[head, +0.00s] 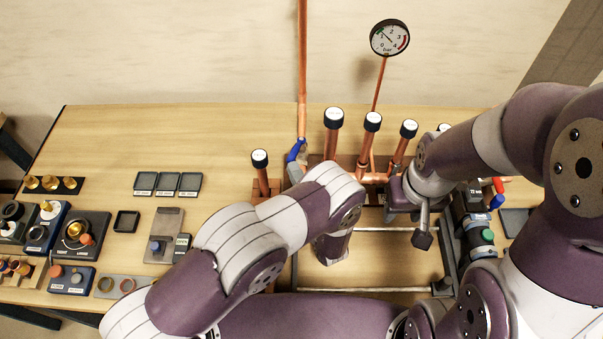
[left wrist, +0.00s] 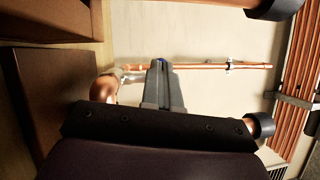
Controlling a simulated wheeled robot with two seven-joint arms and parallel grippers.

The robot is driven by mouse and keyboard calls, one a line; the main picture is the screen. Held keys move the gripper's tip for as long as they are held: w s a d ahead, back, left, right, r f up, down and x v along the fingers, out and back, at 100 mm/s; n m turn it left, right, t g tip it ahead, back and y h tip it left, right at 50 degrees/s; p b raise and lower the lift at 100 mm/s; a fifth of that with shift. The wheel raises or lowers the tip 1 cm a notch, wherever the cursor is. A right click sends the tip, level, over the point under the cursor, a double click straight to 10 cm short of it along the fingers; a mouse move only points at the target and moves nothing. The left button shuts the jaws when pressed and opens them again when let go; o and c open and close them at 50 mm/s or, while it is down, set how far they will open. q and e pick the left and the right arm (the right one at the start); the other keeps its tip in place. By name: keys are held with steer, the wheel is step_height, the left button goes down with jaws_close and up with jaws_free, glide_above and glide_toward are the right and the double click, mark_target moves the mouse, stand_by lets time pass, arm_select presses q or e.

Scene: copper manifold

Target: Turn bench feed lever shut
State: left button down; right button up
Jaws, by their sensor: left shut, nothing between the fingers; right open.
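The bench feed lever (head: 294,150) is a small blue handle at the foot of the tall copper pipe, left of the manifold. My left gripper (head: 295,172) reaches in from its wrist to just beside and below the lever; most of it is hidden behind my forearm. In the left wrist view its grey fingers (left wrist: 162,87) are together and empty, with a sliver of the blue lever (left wrist: 161,62) at their tips. I cannot tell whether they touch. My right gripper (head: 410,218) is open, partly hidden, in front of the manifold's right part.
The copper manifold (head: 372,177) has several upright stubs with black-and-white caps. A pressure gauge (head: 390,38) stands behind it. Small trays (head: 168,183) and fittings fill the left bench. Red and blue handles (head: 497,194) are at the right. The bench at back left (head: 180,130) is clear.

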arm_select(q)
steer(key=shift+w+a+b, duration=0.2)
steer(key=shift+a+b, duration=0.05)
steer(key=shift+a, duration=0.45)
steer(key=shift+w+a+b, duration=0.15)
steer(key=shift+a+b, duration=0.05)
steer(key=shift+a, duration=0.45)
